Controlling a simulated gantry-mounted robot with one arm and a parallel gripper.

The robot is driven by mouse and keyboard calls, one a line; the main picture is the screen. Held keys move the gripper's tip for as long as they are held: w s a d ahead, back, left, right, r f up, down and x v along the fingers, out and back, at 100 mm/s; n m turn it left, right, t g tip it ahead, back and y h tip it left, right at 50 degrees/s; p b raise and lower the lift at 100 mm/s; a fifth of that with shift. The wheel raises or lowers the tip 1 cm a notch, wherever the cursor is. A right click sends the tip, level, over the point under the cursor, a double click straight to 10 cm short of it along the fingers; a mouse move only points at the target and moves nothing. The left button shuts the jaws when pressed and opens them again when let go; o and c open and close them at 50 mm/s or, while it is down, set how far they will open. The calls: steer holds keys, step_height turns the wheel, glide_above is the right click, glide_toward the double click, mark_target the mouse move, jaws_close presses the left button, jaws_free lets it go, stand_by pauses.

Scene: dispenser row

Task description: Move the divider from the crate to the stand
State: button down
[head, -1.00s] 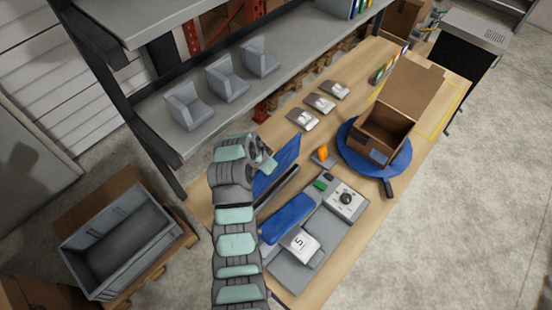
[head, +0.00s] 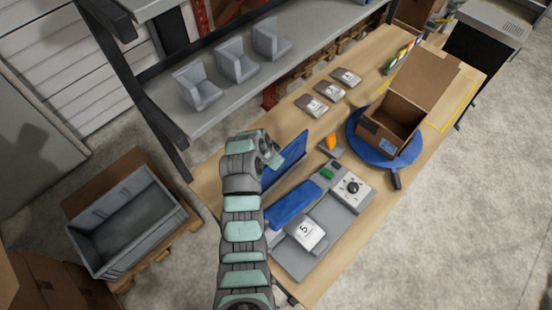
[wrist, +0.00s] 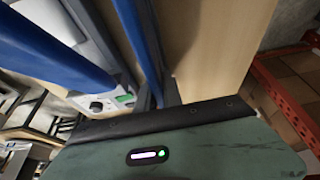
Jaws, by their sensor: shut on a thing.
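The divider is an upright blue panel (head: 287,160) over the table, left of the grey device. My gripper (head: 272,158) is shut on its upper left part. The panel's lower edge is at or just above the narrow dark stand, which it mostly hides, so I cannot tell whether it is seated. In the wrist view, a thin blue strip (wrist: 137,42) beside a dark rail appears to be the divider seen edge-on.
The grey device (head: 345,205) with a blue pad (head: 292,205) and dial stands close right of the divider. A small orange-topped item (head: 331,142) sits beyond it. A cardboard box (head: 392,122) rests on a blue turntable (head: 357,134). A shelf (head: 215,105) runs along the back.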

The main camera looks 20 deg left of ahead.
steer(key=shift+f, duration=1.55)
steer(key=shift+f+b, duration=0.95)
steer(key=shift+b, duration=0.1)
steer(key=c, duration=1.4)
jaws_free()
steer(key=shift+r, duration=0.15)
steer(key=b+v, duration=0.2)
steer(key=v, duration=0.8)
steer(key=shift+s+r, duration=0.2)
steer(key=shift+r, duration=0.05)
